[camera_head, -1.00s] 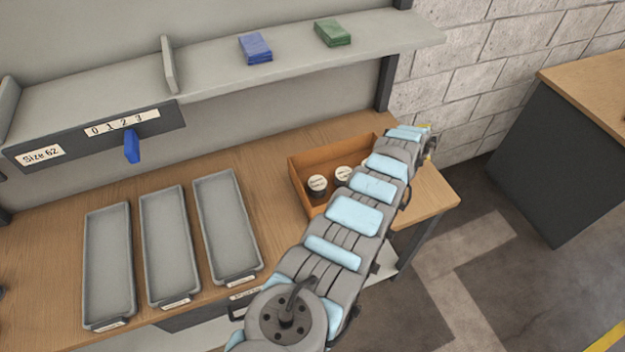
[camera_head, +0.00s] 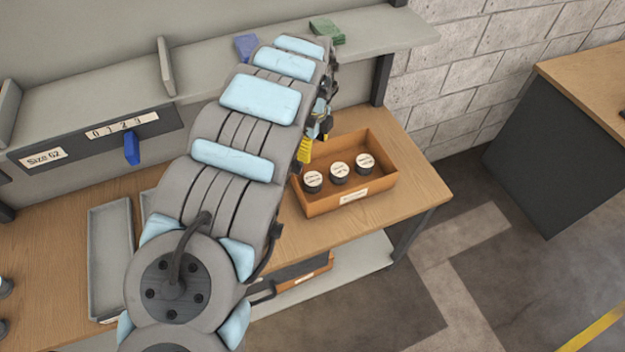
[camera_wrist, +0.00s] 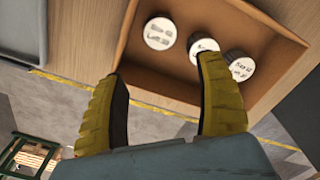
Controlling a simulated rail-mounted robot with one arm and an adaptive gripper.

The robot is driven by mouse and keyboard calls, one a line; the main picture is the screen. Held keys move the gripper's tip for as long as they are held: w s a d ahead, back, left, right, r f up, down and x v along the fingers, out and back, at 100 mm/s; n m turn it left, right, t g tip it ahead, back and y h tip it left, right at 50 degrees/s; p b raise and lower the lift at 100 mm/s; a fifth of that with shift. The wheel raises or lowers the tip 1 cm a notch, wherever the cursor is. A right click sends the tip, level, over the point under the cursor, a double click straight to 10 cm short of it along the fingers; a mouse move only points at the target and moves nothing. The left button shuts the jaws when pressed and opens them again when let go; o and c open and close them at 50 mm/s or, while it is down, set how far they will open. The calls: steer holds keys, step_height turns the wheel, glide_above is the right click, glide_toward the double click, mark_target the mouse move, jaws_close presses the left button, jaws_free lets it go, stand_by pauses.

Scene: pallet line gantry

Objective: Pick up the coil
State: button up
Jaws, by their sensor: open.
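Three short round black pieces with white labelled tops stand in a row in an open orange-brown box. They are the left (camera_head: 313,181), middle (camera_head: 340,173) and right (camera_head: 365,163) ones; I take them to be coils, but cannot tell which is the task's coil. My gripper (camera_head: 308,145) is at the box's left rear, largely hidden behind my arm. In the wrist view my gripper (camera_wrist: 160,72) has its yellow fingers apart with nothing between them. There, a coil (camera_wrist: 160,33) shows beyond the gap, and the right finger partly covers the middle coil (camera_wrist: 204,46).
The box (camera_head: 350,200) sits at the bench's right end (camera_head: 415,190). A shelf (camera_head: 395,38) above carries a blue block (camera_head: 246,46) and a green one (camera_head: 327,32). A blue tab (camera_head: 131,148) hangs at the number plate. My arm covers most of the grey trays (camera_head: 108,262).

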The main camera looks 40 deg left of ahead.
mark_target(313, 178)
steer(key=shift+f+b, duration=1.45)
steer(key=shift+f, duration=7.25)
steer(key=c, duration=0.9)
steer(key=shift+r, duration=0.1)
steer(key=shift+c, duration=0.2)
steer(key=shift+a+r+p, duration=0.1)
steer(key=shift+r+p, duration=0.7)
steer(key=shift+r, duration=4.15)
